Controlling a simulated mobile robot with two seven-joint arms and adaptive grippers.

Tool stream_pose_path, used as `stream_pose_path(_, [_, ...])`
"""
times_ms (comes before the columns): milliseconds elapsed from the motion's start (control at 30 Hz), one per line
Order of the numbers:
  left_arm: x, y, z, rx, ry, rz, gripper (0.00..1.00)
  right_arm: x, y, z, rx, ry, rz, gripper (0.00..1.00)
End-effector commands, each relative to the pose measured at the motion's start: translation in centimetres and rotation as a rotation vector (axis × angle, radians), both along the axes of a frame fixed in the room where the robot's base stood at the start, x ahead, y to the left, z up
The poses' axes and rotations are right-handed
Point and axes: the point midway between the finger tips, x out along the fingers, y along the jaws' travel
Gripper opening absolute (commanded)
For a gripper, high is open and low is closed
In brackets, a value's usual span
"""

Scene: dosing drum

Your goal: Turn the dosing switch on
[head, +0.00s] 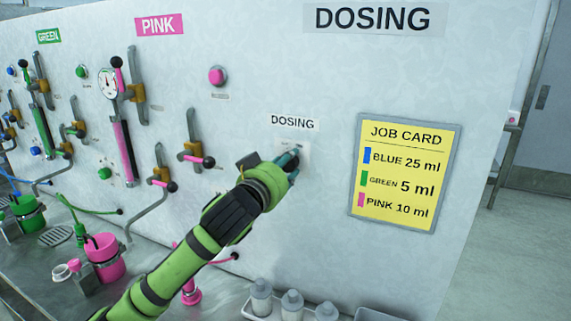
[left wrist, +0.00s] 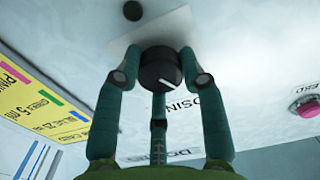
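The dosing switch (left wrist: 160,68) is a round black knob with a white pointer line, on a pale plate (left wrist: 150,38) on the panel. In the left wrist view its pointer slants down to the right. In the head view the knob is hidden behind my left gripper (head: 293,166), below the small DOSING label (head: 295,122). In the left wrist view my left gripper (left wrist: 160,62) has fingers on both sides of the knob and one below it. They look closed against its rim. My right gripper is in neither view.
A yellow job card (head: 403,173) hangs right of the switch. Pink valve handles (head: 195,160) and a pink button (head: 217,75) are on the panel to the left. White bottles (head: 292,303) in a tray and a pink container (head: 104,258) stand on the bench below.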

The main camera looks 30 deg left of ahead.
Motion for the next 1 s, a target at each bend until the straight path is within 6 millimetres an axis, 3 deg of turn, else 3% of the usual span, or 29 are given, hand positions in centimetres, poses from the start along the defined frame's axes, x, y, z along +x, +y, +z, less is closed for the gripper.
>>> stream_pose_path(467, [0.0, 0.1, 0.5, 0.080, -0.003, 0.002, 0.08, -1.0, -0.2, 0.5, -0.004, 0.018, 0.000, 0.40])
stream_pose_path(1000, [0.0, 0.0, 0.8, 0.540, 0.019, 0.003, 0.08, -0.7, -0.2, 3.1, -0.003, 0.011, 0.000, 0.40])
